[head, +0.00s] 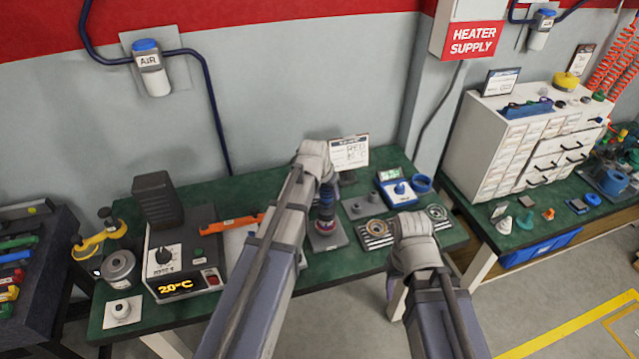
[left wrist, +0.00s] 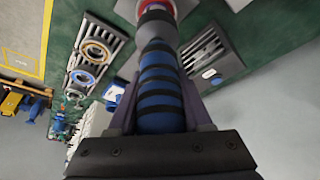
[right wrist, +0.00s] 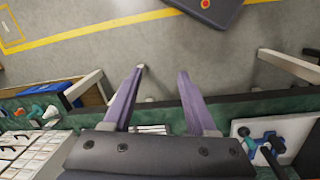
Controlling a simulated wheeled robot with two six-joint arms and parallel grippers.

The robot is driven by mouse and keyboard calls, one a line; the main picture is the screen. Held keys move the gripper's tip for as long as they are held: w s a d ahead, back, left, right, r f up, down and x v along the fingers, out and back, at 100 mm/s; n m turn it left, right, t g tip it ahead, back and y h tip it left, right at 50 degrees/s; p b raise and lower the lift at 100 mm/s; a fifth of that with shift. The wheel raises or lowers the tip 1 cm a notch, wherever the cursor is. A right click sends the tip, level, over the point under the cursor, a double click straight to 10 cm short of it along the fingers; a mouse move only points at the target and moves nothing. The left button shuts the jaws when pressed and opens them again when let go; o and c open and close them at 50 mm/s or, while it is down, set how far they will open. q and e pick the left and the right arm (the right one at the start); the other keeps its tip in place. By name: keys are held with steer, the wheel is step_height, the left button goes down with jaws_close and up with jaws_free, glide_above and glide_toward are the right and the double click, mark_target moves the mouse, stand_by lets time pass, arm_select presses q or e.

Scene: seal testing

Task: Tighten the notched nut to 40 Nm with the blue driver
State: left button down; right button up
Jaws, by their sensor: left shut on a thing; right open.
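My left gripper (left wrist: 155,110) is shut on the blue driver (left wrist: 158,80), whose blue handle has black bands. In the head view the driver (head: 326,200) stands about upright under my left wrist. Its lower end is at a red and pale round part (head: 325,226) over a grey plate (head: 327,240). The left wrist view shows this round part (left wrist: 155,6) at its top edge. I cannot make out the notched nut there or tell whether the driver is seated on it. My right gripper (right wrist: 160,80) is open and empty, above the bench's front edge and floor.
A slotted rack (head: 377,240) with metal rings lies right of the driver. A blue device (head: 398,192) and blue ring (head: 422,183) sit behind it. The heater box (head: 182,258) reads 20°C at left. White drawers (head: 520,140) stand on the right bench.

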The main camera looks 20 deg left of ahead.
arm_select(q)
steer(key=shift+r+p, duration=0.35)
steer(key=shift+r, duration=0.05)
arm_select(e)
steer(key=shift+o, duration=0.7)
steer(key=shift+r, duration=0.4)
arm_select(q)
step_height(320, 180, up, 4)
steer(key=p, duration=0.4)
steer(key=shift+r, duration=0.1)
arm_select(e)
steer(key=o, duration=0.4)
step_height(320, 180, up, 4)
steer(key=shift+r, duration=0.1)
steer(key=shift+c, duration=0.2)
arm_select(q)
steer(key=shift+f+b, duration=2.6)
steer(key=shift+f, duration=0.1)
arm_select(e)
steer(key=shift+f, duration=2.7)
arm_select(q)
steer(key=shift+f+b, duration=0.95)
arm_select(e)
steer(key=shift+f, duration=0.95)
